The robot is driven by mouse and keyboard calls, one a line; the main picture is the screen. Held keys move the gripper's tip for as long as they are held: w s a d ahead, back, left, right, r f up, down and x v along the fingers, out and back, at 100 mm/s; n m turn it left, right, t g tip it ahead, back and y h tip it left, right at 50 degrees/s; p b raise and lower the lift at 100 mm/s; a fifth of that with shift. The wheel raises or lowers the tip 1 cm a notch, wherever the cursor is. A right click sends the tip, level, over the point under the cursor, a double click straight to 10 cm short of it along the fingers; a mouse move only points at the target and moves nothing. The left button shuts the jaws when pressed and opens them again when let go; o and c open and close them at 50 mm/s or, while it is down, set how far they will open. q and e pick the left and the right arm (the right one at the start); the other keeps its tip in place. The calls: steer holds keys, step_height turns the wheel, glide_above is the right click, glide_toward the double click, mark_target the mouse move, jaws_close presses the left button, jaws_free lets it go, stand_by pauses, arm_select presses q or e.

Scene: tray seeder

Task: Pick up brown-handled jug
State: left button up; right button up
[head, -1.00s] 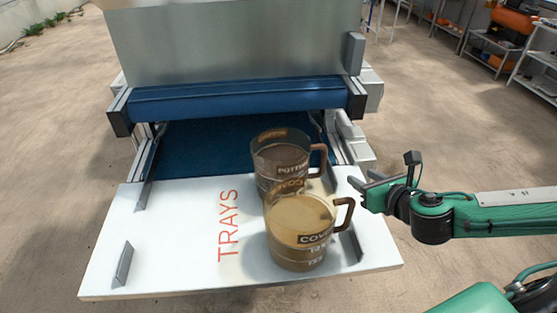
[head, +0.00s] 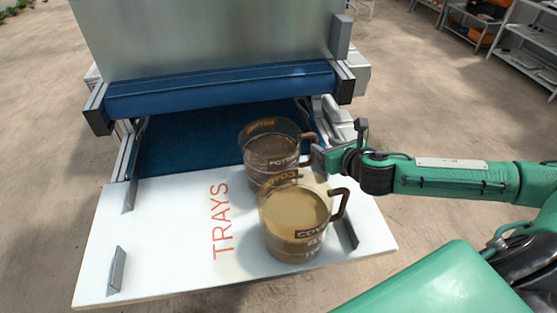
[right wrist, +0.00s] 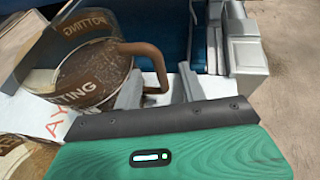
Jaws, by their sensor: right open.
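A clear jug of dark potting soil (head: 270,158), marked POTTING, stands upright on the white board. Its brown handle (head: 308,139) points right. In the right wrist view the jug (right wrist: 95,78) fills the left side and its handle (right wrist: 148,50) reaches between my fingers. A second clear jug (head: 292,222), holding tan material and marked COVER, stands in front, with a darker brown handle (head: 341,203). My right gripper (head: 321,158) is open at the potting jug's handle, with the fingers (right wrist: 160,92) on either side of it. Whether they touch it I cannot tell. My left gripper is out of view.
The white board (head: 170,240) reads TRAYS and has small metal guides (head: 117,269) along its sides. Behind it are a blue belt (head: 190,150), a blue roller (head: 220,90) and a metal housing (head: 200,35). Shelves (head: 525,60) stand far right. The board's left part is clear.

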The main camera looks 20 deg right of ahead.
mark_target(316, 142)
steer(key=x, duration=0.2)
steer(key=p+x, duration=0.1)
steer(key=x, duration=0.2)
steer(key=shift+a+r, duration=0.15)
steer(key=shift+a, duration=0.05)
steer(key=shift+w+f, duration=0.2)
steer(key=shift+w, duration=0.1)
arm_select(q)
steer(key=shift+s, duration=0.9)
arm_select(e)
steer(key=c, duration=0.7)
jaws_close()
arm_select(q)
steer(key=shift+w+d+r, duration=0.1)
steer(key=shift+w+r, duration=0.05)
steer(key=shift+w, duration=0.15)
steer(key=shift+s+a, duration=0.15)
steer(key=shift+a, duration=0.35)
arm_select(e)
steer(key=shift+r, duration=0.1)
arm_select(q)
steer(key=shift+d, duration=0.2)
